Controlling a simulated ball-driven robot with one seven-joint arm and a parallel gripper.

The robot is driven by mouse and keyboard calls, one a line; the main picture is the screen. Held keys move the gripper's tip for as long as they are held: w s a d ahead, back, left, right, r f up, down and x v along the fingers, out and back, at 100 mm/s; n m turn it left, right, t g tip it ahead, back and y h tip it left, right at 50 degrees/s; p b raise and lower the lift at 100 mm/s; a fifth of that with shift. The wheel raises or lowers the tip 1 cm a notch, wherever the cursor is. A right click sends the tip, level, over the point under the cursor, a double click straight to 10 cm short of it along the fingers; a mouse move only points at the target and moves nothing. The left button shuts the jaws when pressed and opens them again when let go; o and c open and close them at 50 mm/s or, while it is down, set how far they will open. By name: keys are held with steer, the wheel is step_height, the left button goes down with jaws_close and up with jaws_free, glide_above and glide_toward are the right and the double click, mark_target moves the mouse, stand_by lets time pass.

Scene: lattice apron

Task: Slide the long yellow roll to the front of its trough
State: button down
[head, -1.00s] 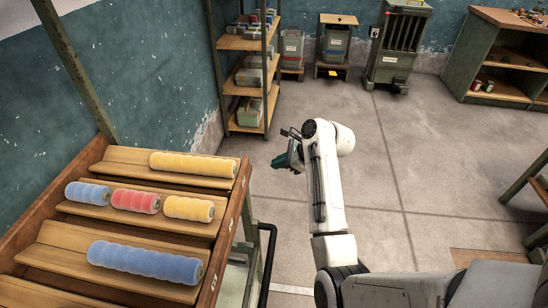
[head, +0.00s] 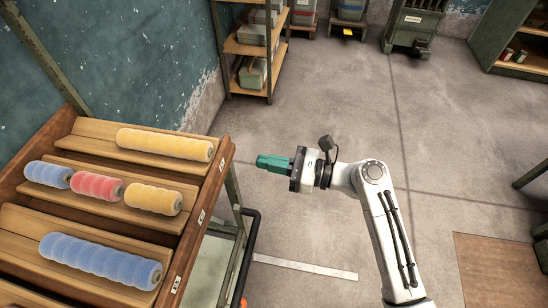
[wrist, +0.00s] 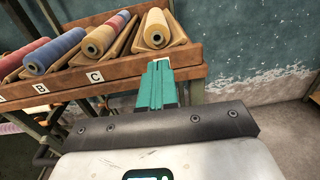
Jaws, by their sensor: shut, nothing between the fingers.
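The long yellow roll (head: 165,143) lies in the rearmost trough (head: 95,129) of the sloped wooden rack in the head view. Bare trough shows beyond its left end; its right end is close to the rack's front board. In the wrist view the roll (wrist: 156,28) shows end-on, a little behind the front board. My gripper (head: 262,162) has teal fingers that are shut and empty. It is in the air outside the rack, right of the front board and apart from the roll. In the wrist view the fingertips (wrist: 158,66) overlap the board below the roll.
The middle trough holds a blue roll (head: 48,174), a red roll (head: 97,186) and a short yellow roll (head: 153,198). A long blue roll (head: 100,261) lies in the nearer trough. A shelf unit (head: 257,50) stands behind against the wall.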

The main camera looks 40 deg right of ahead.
mark_target(213, 152)
steer(key=p+x, duration=0.1)
steer(key=x, duration=0.9)
steer(key=shift+w+a, duration=0.2)
steer(key=shift+w+a+r+p, duration=0.2)
steer(key=shift+w+a+p, duration=0.2)
steer(key=shift+w+p, duration=0.3)
steer(key=shift+w+a+f, duration=0.1)
steer(key=shift+a, duration=0.05)
steer(key=shift+f, duration=0.1)
